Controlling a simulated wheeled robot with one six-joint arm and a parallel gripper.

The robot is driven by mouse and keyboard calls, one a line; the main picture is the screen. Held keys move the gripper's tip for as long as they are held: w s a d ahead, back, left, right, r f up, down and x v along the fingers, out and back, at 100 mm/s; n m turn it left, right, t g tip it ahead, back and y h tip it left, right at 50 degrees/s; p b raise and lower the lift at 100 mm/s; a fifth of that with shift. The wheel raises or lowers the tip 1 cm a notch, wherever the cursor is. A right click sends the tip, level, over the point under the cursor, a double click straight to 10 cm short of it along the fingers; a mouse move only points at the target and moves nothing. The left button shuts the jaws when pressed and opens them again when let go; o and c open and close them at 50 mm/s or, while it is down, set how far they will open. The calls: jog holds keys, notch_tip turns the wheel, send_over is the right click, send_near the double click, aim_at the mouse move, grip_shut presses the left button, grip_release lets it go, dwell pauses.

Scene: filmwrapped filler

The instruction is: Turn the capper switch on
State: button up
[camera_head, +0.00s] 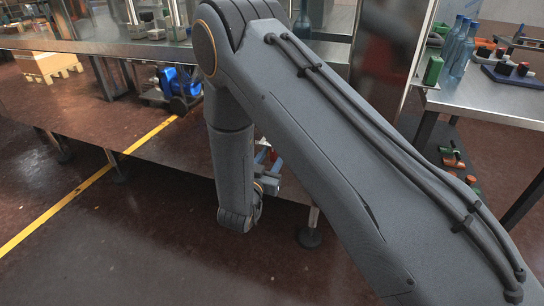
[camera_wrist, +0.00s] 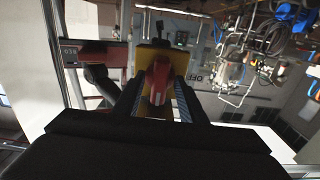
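The capper switch shows in the wrist view as a red handle (camera_wrist: 159,79) on a yellow plate (camera_wrist: 177,61). The word OFF stands on the panel to the right of the plate. My gripper (camera_wrist: 161,88) has its two fingers apart, one on each side of the red handle. I cannot tell whether the fingers touch the handle or only stand beside it. In the camera_head view my arm hides the switch and most of the gripper.
In the wrist view a red-edged panel (camera_wrist: 92,50) with a dark part lies left of the switch; tubing and metal equipment (camera_wrist: 240,75) lie right. In the camera_head view a steel table (camera_head: 490,92) with blue bottles (camera_head: 457,45) stands right. Floor is open at lower left.

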jog(key=v, duration=0.7)
jog(key=shift+s+a, duration=0.15)
jog(key=shift+s, duration=0.2)
